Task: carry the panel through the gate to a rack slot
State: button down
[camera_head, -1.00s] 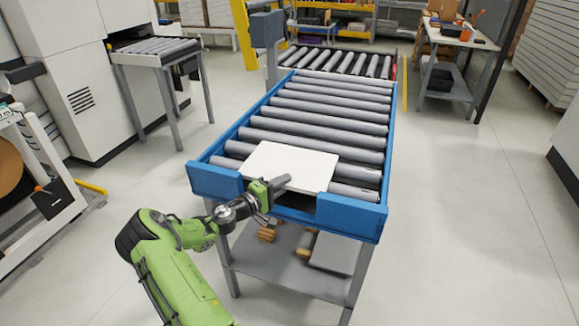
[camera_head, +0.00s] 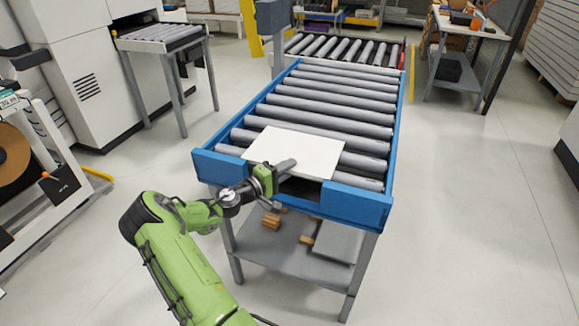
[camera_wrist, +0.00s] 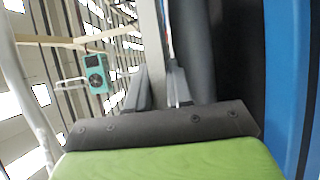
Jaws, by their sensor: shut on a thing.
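The panel (camera_head: 300,150) is a flat white board on the grey rollers at the near end of the blue roller conveyor (camera_head: 353,204). Its near edge is at the gap in the blue end rail. My gripper (camera_head: 280,171) reaches in at this gap and is shut on the panel's near edge. In the wrist view the two grey fingers (camera_wrist: 158,92) stand either side of a pale strip, which seems to be the panel seen edge-on. I cannot make out the gate or a rack slot with certainty.
A grey post with a box (camera_head: 272,18) stands at the conveyor's far left, with more rollers (camera_head: 345,47) behind. A small roller table (camera_head: 160,36) adjoins the white machine at left. A workbench (camera_head: 467,30) is at back right. Floor is clear on the right.

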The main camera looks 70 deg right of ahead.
jog(key=r, duration=0.3)
jog(key=r+p, duration=0.1)
jog(key=r, duration=0.2)
jog(key=r+p, duration=0.1)
jog(key=r, duration=0.2)
jog(key=shift+w+a+r, duration=0.15)
jog(key=shift+a+r, duration=0.05)
jog(key=shift+a, duration=0.05)
jog(key=w+a+r+p, duration=0.6)
jog(key=a+r+p, duration=0.1)
jog(key=a+r, duration=0.2)
jog(key=shift+a+r+p, duration=0.2)
jog(key=shift+a+p, duration=0.1)
jog(key=shift+a, duration=0.05)
notch_tip(320, 180, up, 6)
jog(key=t+y+p, duration=0.3)
jog(key=y+p, duration=0.1)
jog(key=p, duration=0.2)
jog(key=t+y+p, duration=0.3)
jog(key=y+p, duration=0.2)
jog(key=p, duration=0.1)
jog(key=t+y+p, duration=0.3)
jog(key=y+p, duration=0.1)
jog(key=p, duration=0.2)
jog(key=shift+w+y, duration=0.1)
jog(key=shift+y, duration=0.3)
